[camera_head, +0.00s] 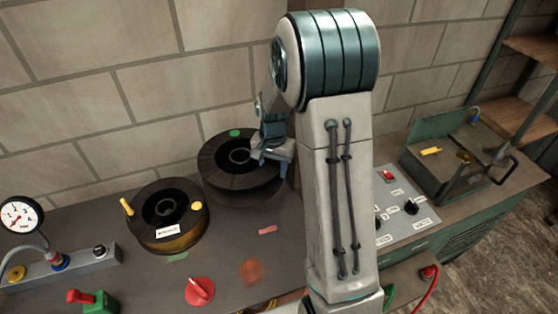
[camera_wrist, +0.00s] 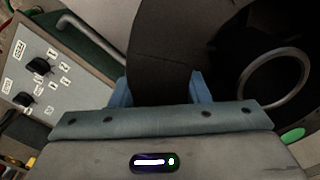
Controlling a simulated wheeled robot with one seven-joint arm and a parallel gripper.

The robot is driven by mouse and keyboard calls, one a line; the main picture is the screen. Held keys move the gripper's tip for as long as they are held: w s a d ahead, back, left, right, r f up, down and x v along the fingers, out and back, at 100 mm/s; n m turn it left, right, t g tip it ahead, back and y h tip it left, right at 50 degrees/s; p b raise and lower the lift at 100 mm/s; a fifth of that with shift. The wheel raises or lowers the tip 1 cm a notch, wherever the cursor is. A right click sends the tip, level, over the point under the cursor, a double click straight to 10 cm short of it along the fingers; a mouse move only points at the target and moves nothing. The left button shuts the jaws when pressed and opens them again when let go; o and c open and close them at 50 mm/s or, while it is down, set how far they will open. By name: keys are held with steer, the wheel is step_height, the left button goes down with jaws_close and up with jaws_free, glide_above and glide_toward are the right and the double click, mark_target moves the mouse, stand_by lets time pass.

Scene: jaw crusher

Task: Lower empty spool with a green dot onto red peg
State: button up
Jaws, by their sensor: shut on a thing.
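The dark empty spool (camera_head: 216,171) with a green dot (camera_head: 235,133) is upright at the back of the bench, left of my arm. My gripper (camera_head: 273,158) is shut on its right rim. In the wrist view the blue fingers of my gripper (camera_wrist: 161,90) stand on either side of the dark spool (camera_wrist: 160,45), with its hub ring and green dot (camera_wrist: 293,134) to the right. I cannot tell whether the spool's underside touches anything.
A gauge (camera_head: 21,215) and red-green switch (camera_head: 93,300) are at left. A control panel (camera_head: 407,208) and open green box (camera_head: 450,150) are at right.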

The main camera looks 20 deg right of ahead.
steer(key=d+m, duration=0.1)
steer(key=r+m, duration=0.1)
steer(key=shift+d+r+m, duration=0.25)
steer(key=shift+d+m, duration=0.15)
steer(key=shift+a, duration=0.1)
steer(key=shift+f+b, duration=0.25)
steer(key=shift+b, duration=0.1)
steer(key=shift+f+b, duration=6.15)
steer(key=shift+f, duration=1.8)
steer(key=o, duration=1.4)
steer(key=shift+c, duration=0.2)
step_height(320, 180, up, 14)
steer(key=shift+s+f, duration=0.1)
